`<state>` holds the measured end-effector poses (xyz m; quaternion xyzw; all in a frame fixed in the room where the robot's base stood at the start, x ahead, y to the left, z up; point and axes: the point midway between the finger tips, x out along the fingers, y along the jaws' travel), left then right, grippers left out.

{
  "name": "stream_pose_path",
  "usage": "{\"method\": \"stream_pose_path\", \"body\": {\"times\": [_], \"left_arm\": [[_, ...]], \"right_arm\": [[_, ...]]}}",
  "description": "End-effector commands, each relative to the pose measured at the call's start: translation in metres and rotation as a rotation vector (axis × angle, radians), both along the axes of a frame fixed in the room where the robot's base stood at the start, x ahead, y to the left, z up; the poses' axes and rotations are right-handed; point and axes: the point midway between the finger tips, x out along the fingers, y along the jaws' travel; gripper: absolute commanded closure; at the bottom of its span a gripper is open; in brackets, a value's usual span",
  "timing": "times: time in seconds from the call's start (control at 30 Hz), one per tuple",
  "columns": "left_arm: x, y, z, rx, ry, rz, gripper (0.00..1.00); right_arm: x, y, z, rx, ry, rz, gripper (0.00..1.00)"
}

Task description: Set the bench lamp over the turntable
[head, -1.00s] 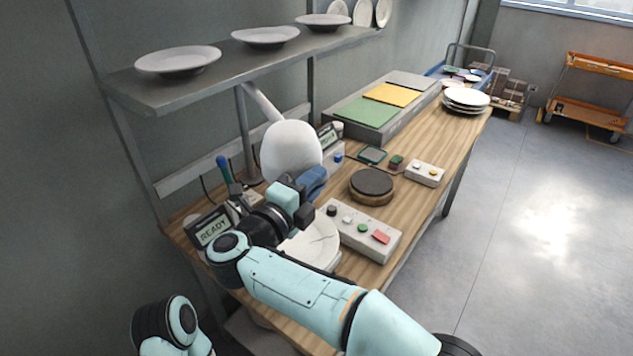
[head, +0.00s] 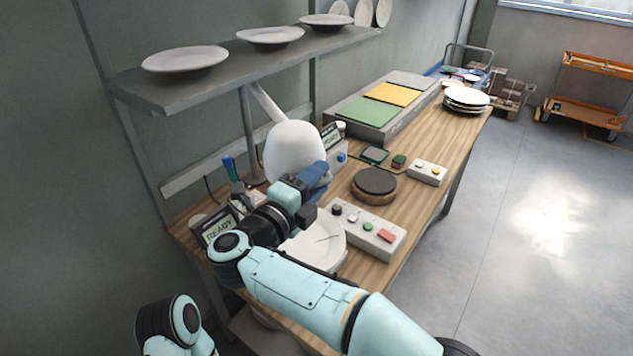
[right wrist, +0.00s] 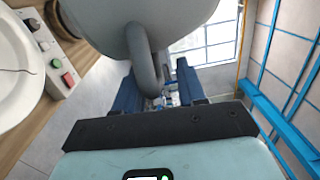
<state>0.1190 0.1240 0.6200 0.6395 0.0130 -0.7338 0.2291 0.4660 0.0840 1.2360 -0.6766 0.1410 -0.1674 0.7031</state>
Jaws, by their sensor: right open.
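The bench lamp has a white rounded shade (head: 293,150) on a grey post (head: 250,135) at the back of the bench. The turntable (head: 375,182), a dark disc on a round wooden base, stands empty to the right of the shade. My right gripper (head: 314,176) is at the shade's lower right. In the right wrist view, the shade (right wrist: 160,12) fills the top and its curved grey handle (right wrist: 145,65) lies between the open blue fingers of my right gripper (right wrist: 158,85). I cannot tell whether they touch it. My left gripper is out of view.
A control box (head: 350,228) with coloured buttons and a white plate (head: 328,250) sit in front of the turntable. A smaller button box (head: 427,172) is to its right. A shelf (head: 215,80) with plates hangs above the lamp.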

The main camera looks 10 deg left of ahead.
Motion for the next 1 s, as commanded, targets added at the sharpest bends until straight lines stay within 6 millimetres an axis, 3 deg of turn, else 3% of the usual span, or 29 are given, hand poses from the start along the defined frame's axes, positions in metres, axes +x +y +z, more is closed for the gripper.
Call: {"method": "stream_pose_path", "body": {"times": [0.37, 0.8, 1.0], "left_arm": [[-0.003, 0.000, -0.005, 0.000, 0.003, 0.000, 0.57], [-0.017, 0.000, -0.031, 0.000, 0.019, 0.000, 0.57], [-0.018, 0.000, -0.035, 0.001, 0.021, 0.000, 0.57]], "right_arm": [[-0.010, 0.005, -0.005, -0.003, 0.006, -0.001, 0.60], [-0.093, 0.045, -0.007, -0.002, 0.004, 0.001, 0.60], [-0.116, 0.055, -0.006, -0.002, 0.004, 0.000, 0.60]]}}
